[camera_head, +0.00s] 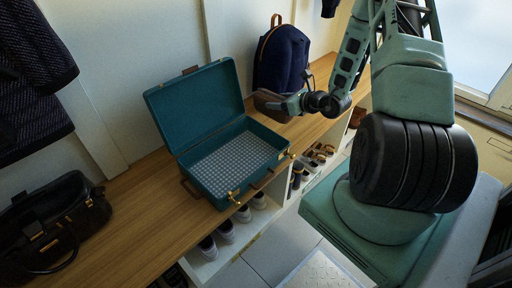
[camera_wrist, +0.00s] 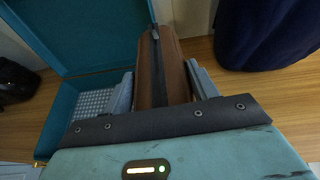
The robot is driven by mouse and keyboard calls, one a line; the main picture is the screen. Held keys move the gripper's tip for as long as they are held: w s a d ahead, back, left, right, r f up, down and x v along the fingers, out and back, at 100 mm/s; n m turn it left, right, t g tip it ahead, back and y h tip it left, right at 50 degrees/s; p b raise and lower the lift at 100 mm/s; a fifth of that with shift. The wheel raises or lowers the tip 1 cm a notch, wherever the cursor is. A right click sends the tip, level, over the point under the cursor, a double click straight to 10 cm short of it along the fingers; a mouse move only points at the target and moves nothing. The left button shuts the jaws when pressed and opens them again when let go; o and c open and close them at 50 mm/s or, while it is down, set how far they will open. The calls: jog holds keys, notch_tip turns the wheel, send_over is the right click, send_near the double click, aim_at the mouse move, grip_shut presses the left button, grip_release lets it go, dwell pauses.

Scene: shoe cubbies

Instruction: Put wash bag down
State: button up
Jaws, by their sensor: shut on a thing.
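The wash bag (camera_wrist: 176,72) is brown with a dark zip strip along its top. My gripper (camera_wrist: 160,88) is shut on it, with one finger on each side in the wrist view. In the head view the wash bag (camera_head: 268,101) shows at the end of my gripper (camera_head: 290,103), above the bench, between the open suitcase and the backpack. Its underside is hidden, so I cannot tell whether it touches anything.
An open teal suitcase (camera_head: 205,178) with a checked lining stands on the wooden bench (camera_head: 135,222). A dark blue backpack (camera_head: 281,62) stands right of it, a black handbag (camera_head: 52,222) far left. Shoes (camera_head: 226,231) fill cubbies below. Bench between suitcase and handbag is clear.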

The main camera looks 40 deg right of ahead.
jog(key=shift+m+h, duration=0.3)
jog(key=shift+m, duration=0.1)
jog(key=shift+s+d+f+b, duration=0.2)
jog(key=shift+d+f+b, duration=0.55)
jog(key=shift+f, duration=1.35)
jog(key=shift+s+d+f+b, duration=0.15)
jog(key=shift+d+f+b, duration=0.55)
jog(key=shift+f, duration=1.35)
jog(key=shift+s+d+f+b, duration=0.2)
jog(key=shift+d+f+b, duration=0.55)
jog(key=shift+f, duration=1.35)
jog(key=shift+f, duration=0.1)
jog(key=o, duration=0.6)
jog(key=shift+f, duration=0.1)
jog(key=shift+o, duration=0.8)
